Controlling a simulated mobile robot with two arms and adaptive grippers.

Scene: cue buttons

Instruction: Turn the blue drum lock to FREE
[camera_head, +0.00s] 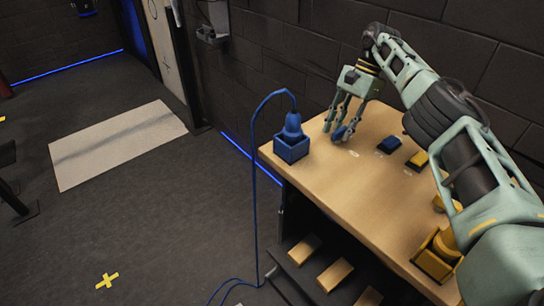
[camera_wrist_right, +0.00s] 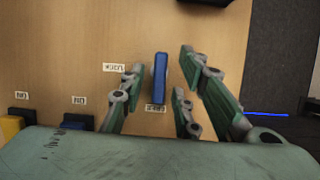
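The blue drum lock (camera_wrist_right: 160,78) shows in the right wrist view as a narrow blue bar on the wooden table. Its lower end in the picture lies at a small white label that seems to read FREE (camera_wrist_right: 155,108); another label that seems to read LOCK (camera_wrist_right: 114,67) is to its left. My right gripper (camera_wrist_right: 162,65) is open, its fingers on both sides of the bar with visible gaps. In the head view my right gripper (camera_head: 342,122) points down over the lock (camera_head: 340,132), partly hiding it. My left gripper is not in view.
On the table (camera_head: 335,190) stand a blue socket box (camera_head: 291,149) with a corded blue plug, a blue button (camera_head: 389,145), a yellow button (camera_head: 418,160) and a yellow box (camera_head: 437,258). A dark wall runs behind. The table's front left is clear.

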